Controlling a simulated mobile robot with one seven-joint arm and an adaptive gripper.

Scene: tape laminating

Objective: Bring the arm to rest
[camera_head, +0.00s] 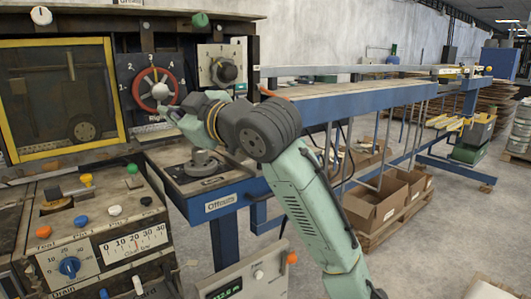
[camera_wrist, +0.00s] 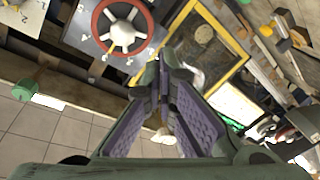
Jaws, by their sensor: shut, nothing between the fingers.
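My arm, pale green with dark grey joints, reaches up from the lower right in the head view. My gripper (camera_head: 172,114) is at its far end, in front of the machine's front panel and close to the red handwheel (camera_head: 158,90). In the wrist view my gripper (camera_wrist: 163,70) shows its purple-padded fingers converging at the tips, with nothing held between them. The red handwheel (camera_wrist: 122,28) appears there just above and left of the fingertips. I cannot tell whether the fingertips touch the panel.
A control box (camera_head: 105,235) with coloured knobs stands at the lower left. A yellow-framed window (camera_head: 60,95) is left of the wheel. A blue-sided conveyor (camera_head: 360,103) runs back to the right. Cardboard boxes (camera_head: 375,207) lie beneath it. Open floor lies at the right.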

